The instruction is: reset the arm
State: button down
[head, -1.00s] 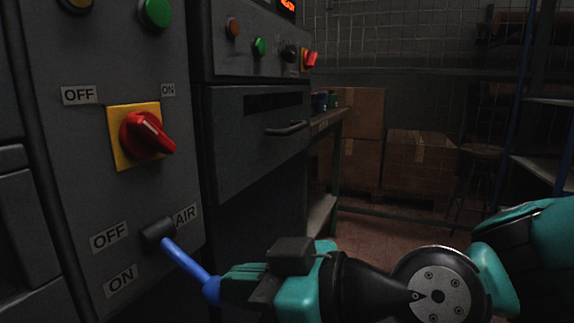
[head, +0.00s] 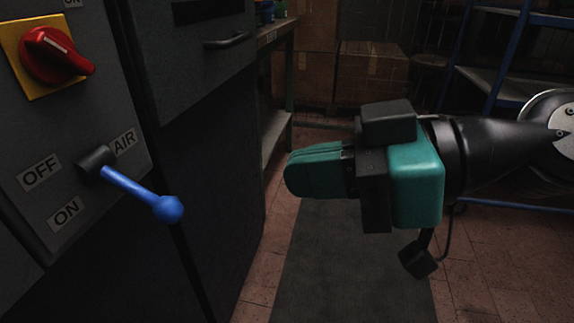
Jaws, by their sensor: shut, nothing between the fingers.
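My gripper (head: 290,173) is in the middle of the head view, pointing left, with its teal fingers shut and nothing between them. The blue AIR lever (head: 143,193) with its round knob sticks out from the dark panel at the left, slanting down to the right. My fingertips are well to the right of the knob, with a clear gap between them. The lever's black hub (head: 95,160) sits between the OFF label (head: 39,173), the ON label (head: 66,214) and the AIR label (head: 124,142).
A red rotary switch (head: 50,55) on a yellow plate is above the lever. A drawer handle (head: 228,41) juts from the cabinet. A workbench (head: 277,135), cardboard boxes (head: 372,75) and blue shelving (head: 505,80) stand behind. The grey floor mat (head: 345,270) is bare.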

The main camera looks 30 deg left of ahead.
jog(key=shift+d, duration=0.1)
dwell(0.4)
jog(key=d+f+m+t+h+p, duration=0.1)
jog(key=d+f+m+t+h, duration=0.15)
jog(key=d+m, duration=0.45)
jog(key=d+f+m+t+h, duration=0.1)
jog(key=d+f+m+h, duration=0.2)
jog(key=d, duration=0.8)
jog(key=d+f+m+t+h+p, duration=0.1)
jog(key=d+f+m+h, duration=0.1)
jog(key=d+m+h, duration=0.5)
notch_tip(320, 180, up, 33)
jog(key=d+n+y+p, duration=0.1)
jog(key=n+y+p, duration=0.1)
jog(key=p, duration=3)
jog(key=shift+w+d+p, duration=0.2)
jog(key=shift+p, duration=0.15)
jog(key=shift+y, duration=0.25)
jog(key=shift+a+n, duration=0.1)
jog(key=shift+n, duration=0.2)
